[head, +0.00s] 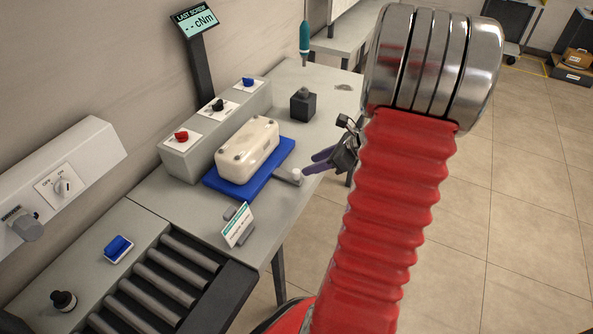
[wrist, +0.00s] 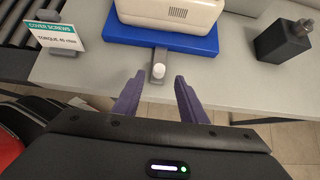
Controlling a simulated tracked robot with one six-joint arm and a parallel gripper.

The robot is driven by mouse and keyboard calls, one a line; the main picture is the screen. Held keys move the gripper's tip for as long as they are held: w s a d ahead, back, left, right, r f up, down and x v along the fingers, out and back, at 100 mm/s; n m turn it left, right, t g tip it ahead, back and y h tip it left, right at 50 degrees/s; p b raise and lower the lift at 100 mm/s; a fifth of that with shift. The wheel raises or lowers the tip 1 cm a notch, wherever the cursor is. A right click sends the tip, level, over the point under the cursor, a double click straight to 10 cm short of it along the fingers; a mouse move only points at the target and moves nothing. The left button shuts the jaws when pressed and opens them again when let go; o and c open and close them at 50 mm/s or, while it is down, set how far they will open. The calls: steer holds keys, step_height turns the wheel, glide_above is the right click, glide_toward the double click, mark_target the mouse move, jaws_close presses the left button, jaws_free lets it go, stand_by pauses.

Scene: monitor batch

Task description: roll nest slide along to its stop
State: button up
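The blue nest slide (head: 213,181) sits on the grey bench and carries a cream monitor housing (head: 247,149). A short grey handle (head: 283,175) with a pale round knob (head: 296,175) sticks out from its front side. In the wrist view the blue nest (wrist: 130,35), the handle (wrist: 160,54) and the knob (wrist: 158,71) are straight ahead. My gripper (head: 315,163) has purple fingers. In the wrist view my gripper (wrist: 160,77) is open, with the knob at the gap between the fingertips. Contact with the knob cannot be told.
A torque sign (head: 237,225) stands left of the handle and a black block (head: 303,104) stands to the right. Behind the nest is a box with red, black and blue knobs (head: 215,118). A roller conveyor (head: 160,280) adjoins the bench. A teal screwdriver (head: 304,40) hangs beyond.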

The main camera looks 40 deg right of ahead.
mark_target(297, 170)
steer(key=x, duration=0.9)
steer(key=shift+c, duration=0.2)
jaws_close()
stand_by(0.4)
